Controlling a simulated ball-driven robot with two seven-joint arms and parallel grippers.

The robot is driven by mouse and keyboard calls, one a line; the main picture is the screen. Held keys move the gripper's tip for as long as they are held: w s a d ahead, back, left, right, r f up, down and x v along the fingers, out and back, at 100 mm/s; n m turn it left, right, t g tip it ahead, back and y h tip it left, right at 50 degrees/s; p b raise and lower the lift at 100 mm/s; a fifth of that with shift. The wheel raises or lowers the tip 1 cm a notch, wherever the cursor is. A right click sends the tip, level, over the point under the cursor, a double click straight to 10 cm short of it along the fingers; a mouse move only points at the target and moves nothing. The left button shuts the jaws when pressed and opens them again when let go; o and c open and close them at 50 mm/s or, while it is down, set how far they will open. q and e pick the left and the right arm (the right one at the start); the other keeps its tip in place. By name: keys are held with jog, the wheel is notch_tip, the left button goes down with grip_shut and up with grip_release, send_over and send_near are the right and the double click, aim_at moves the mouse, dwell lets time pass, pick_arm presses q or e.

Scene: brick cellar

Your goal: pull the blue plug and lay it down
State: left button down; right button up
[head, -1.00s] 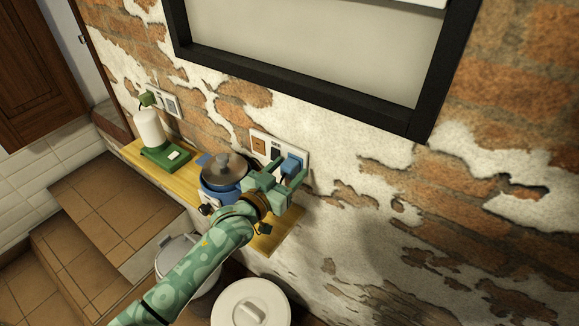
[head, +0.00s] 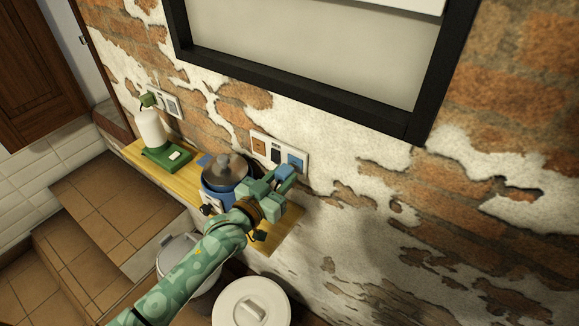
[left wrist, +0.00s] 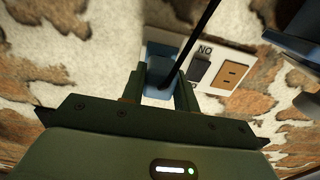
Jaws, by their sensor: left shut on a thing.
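My left gripper (head: 286,177) is shut on the blue plug (head: 284,171), just in front of the wall socket panel (head: 288,149). The plug's body also shows between the fingers in the left wrist view (left wrist: 160,75), with a black cord (left wrist: 199,40) running up across it. A blue socket (head: 297,160) shows uncovered at the panel's right end, and the plug looks apart from it. At the other end is an orange-brown socket (left wrist: 234,73). My right gripper is out of view.
A narrow wooden shelf (head: 283,231) runs along the wall below the panel. On it stand a blue pot with a lid (head: 226,170) and a green-based appliance (head: 165,157). A lidded white bin (head: 250,305) stands below. Some bare shelf shows at its right end.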

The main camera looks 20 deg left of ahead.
aim_at(279, 180)
pick_arm(q)
jog(key=shift+p+v, duration=0.95)
jog(key=shift+v, duration=0.95)
jog(key=shift+f, duration=0.1)
